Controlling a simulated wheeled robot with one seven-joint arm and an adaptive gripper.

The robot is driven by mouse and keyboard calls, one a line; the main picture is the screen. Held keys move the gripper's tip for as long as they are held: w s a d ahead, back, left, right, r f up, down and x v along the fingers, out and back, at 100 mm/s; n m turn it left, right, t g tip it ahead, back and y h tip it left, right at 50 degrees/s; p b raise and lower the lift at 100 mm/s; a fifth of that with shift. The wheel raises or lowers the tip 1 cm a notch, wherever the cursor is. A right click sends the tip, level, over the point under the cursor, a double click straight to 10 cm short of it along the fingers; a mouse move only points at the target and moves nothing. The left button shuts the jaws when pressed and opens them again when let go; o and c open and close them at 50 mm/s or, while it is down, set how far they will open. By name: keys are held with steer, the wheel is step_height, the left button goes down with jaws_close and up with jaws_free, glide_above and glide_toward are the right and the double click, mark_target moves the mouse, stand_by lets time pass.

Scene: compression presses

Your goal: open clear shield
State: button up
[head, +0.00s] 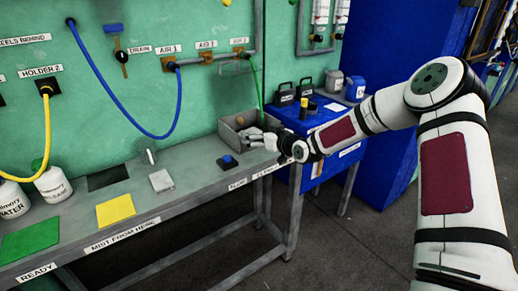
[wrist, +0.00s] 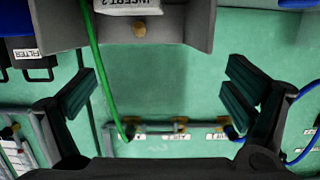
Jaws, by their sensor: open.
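A faint, see-through panel outline (head: 236,67) shows on the green wall just below the AIR 3 label. It may be the clear shield, but its edges are hard to make out. My gripper (head: 258,139) is over the right end of the grey bench, close to a grey open box, well below and apart from that outline. No clear shield can be told for sure in the wrist view.
The grey box (head: 236,131) stands at the bench's end; its wall (wrist: 185,28) is close in the wrist view. A green hose (head: 257,82) hangs behind it. A blue cabinet (head: 318,117) with black cases stands right. A blue button block (head: 228,161) sits on the bench.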

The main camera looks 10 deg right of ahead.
steer(key=shift+f+t+y+b, duration=0.4)
steer(key=shift+f+t+b, duration=0.6)
steer(key=shift+f, duration=0.8)
steer(key=s+a+r+n+g+p, duration=0.1)
steer(key=s+a+r+g, duration=0.1)
steer(key=s, duration=0.1)
steer(key=shift+a+r+n+g, duration=0.25)
steer(key=shift+a+n+g, duration=0.05)
steer(key=shift+a+g, duration=0.1)
steer(key=s+d+r+m+g+h+p, duration=0.1)
steer(key=s+d+r+g+h+p, duration=0.15)
steer(key=s+r, duration=0.55)
steer(key=s+d+r+m+g+h+p, duration=0.1)
steer(key=s+d+r+g+h+p, duration=0.3)
steer(key=s, duration=0.8)
steer(key=s+r+m+h, duration=0.1)
steer(key=s+r+h, duration=0.1)
steer(key=s+r, duration=0.65)
steer(key=s+r+m+g+y+p, duration=0.1)
steer(key=s+r+m+g+p, duration=0.1)
steer(key=s, duration=2.4)
steer(key=shift+s+a+r+m+g+p, duration=0.4)
steer(key=shift+a+r+m+p, duration=0.1)
steer(key=shift+r+m, duration=0.2)
